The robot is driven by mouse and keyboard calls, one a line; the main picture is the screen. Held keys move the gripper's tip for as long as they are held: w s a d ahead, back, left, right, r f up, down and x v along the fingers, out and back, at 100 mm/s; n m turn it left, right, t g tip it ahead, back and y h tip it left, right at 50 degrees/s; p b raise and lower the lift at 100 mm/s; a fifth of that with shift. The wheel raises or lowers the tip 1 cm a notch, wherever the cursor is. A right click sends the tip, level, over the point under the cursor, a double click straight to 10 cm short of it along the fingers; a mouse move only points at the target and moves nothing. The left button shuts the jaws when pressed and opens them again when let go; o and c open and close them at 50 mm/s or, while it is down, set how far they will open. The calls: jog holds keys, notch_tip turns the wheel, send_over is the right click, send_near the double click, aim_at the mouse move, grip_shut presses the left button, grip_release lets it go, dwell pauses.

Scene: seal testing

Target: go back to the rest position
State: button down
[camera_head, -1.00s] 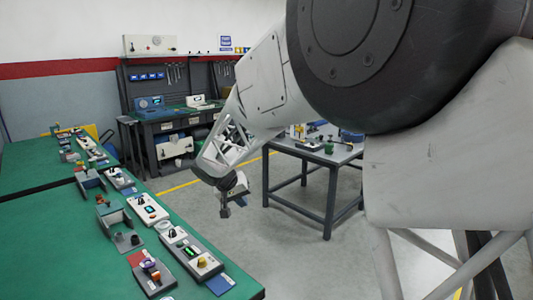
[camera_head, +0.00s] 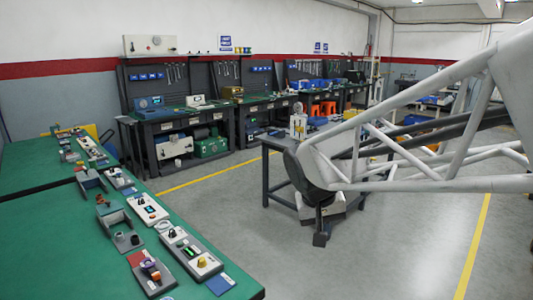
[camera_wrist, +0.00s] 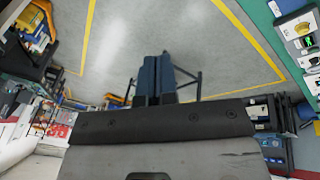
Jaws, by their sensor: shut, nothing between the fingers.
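My gripper (camera_head: 321,241) hangs below my arm's dark wrist joint, over the open floor in front of the grey side table. It points down and holds nothing. In the wrist view its two dark fingers (camera_wrist: 157,78) lie side by side, closed, with bare floor beyond them. My white lattice arm link comes in from the right in the head view. The gripper is clear of the green bench (camera_head: 70,240) at left.
The grey side table (camera_head: 273,160) is partly hidden behind my arm. Workbenches (camera_head: 180,125) stand along the back wall. Floor (camera_head: 230,215) is free between them.

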jog(key=s+d+f+y, duration=0.1)
jog(key=s+d, duration=0.2)
jog(key=s, duration=0.7)
jog(key=s+d+f+y, duration=0.1)
jog(key=s+d+f, duration=0.1)
jog(key=s, duration=0.8)
jog(key=shift+s+d, duration=0.25)
jog(key=shift+d, duration=0.2)
